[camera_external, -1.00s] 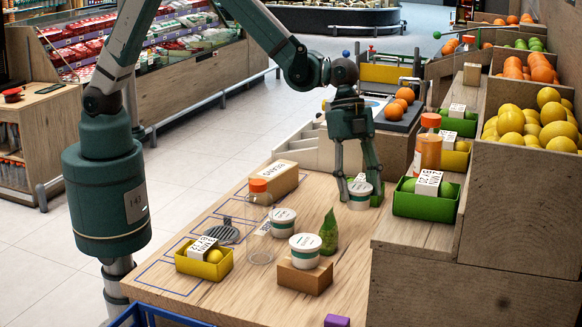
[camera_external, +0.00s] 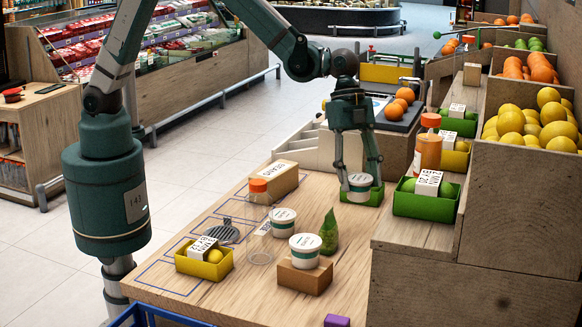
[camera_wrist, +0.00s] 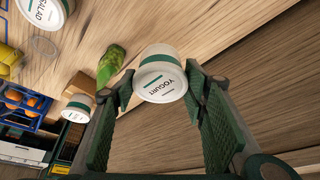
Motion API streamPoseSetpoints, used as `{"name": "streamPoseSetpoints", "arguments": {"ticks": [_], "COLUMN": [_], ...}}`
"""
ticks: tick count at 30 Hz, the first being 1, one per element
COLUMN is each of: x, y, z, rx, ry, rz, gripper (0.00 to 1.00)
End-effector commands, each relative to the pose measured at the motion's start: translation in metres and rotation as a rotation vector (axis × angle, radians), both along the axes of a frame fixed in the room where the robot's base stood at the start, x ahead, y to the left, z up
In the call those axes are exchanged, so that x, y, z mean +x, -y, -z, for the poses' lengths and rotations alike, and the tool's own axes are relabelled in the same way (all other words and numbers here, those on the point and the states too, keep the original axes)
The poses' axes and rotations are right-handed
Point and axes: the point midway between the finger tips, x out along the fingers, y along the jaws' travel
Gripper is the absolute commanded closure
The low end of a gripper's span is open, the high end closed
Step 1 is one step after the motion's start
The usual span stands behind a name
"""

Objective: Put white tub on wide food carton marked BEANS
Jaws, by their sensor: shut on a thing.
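My gripper (camera_external: 361,184) is shut on a white tub (camera_external: 360,182) at the table's right side. In the wrist view this tub (camera_wrist: 162,84) sits between both fingers and is marked YOGURT. In the outside view it appears slightly raised, with a green tray (camera_external: 372,196) behind or below it; the exact gap is unclear. The wide carton marked BEANS (camera_external: 275,179) lies on the table, left of my gripper, its top clear. A second white tub (camera_external: 283,224) stands on the table, and a third (camera_external: 305,246) stands on a small brown box (camera_external: 304,277).
A clear bottle with an orange cap (camera_external: 259,230) stands in front of the carton. A green pouch (camera_external: 329,232) stands between my gripper and the tub on the box. A yellow tray (camera_external: 204,263) is at front left. The raised shelf with green trays (camera_external: 425,204) borders the right.

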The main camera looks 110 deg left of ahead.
Motion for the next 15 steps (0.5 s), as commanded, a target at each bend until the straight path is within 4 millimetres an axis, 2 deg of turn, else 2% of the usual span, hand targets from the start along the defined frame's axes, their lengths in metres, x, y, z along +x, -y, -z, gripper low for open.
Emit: {"name": "streamPoseSetpoints", "arguments": {"ticks": [8, 15], "x": [-0.023, -0.077], "y": [-0.02, -0.058], "z": [-0.01, -0.029], "rx": [0.005, 0.014], "ry": [-0.003, -0.01], "rz": [0.027, 0.088], "gripper": [0.71, 0.71]}}
